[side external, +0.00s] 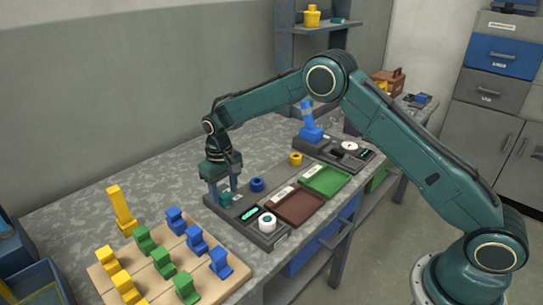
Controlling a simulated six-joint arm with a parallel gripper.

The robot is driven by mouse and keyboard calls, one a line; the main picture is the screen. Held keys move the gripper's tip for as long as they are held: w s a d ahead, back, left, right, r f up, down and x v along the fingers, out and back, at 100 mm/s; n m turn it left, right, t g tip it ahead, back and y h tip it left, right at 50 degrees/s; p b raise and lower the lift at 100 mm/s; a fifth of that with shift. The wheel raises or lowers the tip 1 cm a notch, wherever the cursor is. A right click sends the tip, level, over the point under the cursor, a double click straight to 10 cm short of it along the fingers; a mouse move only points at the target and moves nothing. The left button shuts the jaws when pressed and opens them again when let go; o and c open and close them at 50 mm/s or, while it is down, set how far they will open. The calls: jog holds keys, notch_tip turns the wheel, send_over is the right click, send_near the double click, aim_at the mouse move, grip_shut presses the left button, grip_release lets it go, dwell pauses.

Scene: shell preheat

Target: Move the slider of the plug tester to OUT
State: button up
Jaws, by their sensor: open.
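The plug tester appears to be the dark grey unit (270,237) on the bench, with a lit green display (250,212) and a round white part (267,222) on its top. My gripper (225,198) points down over the left end of this unit. A small teal block (226,199) shows at the fingertips; I cannot tell whether it is the slider or whether the fingers touch it. The jaws are open. The slider's position and any IN or OUT marking are too small to read.
A blue ring (257,184) and a yellow ring (296,158) lie near the unit. A brown tray (298,207) and a green tray (325,181) are to its right. A wooden board (200,284) with yellow, green and blue pieces stands at front left. A second grey unit (360,160) is farther back.

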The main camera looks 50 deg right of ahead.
jog(key=shift+f, duration=1.15)
grip_shut()
